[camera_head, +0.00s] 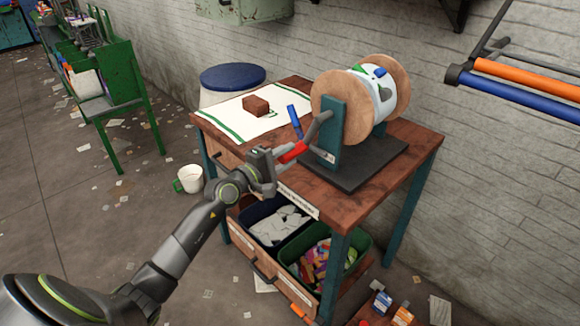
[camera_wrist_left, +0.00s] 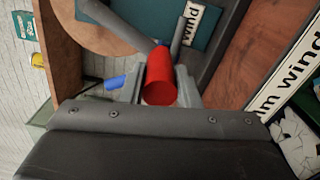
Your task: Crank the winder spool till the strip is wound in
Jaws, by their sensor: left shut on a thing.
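The winder spool (camera_head: 346,90) has two round tan flanges and stands on teal supports over a dark base on the table. White strip with green and blue marks is wound on its core (camera_head: 384,92). A grey crank arm (camera_head: 318,127) ends in a red handle (camera_head: 295,152), pointing down and left. My left gripper (camera_head: 281,160) is shut on this red handle. In the left wrist view the handle (camera_wrist_left: 160,78) sits between the fingers. A flat white strip with green edges (camera_head: 222,117) lies on the table left of the spool, with a brown block (camera_head: 256,105) on it. My right gripper is out of view.
A blue lever (camera_head: 295,121) stands beside the crank. The wooden table (camera_head: 408,150) has bins of scraps (camera_head: 276,232) below. A blue-lidded drum (camera_head: 232,77) stands behind the table, a white mug (camera_head: 190,178) on the littered floor. Orange and blue bars (camera_head: 520,75) jut at upper right.

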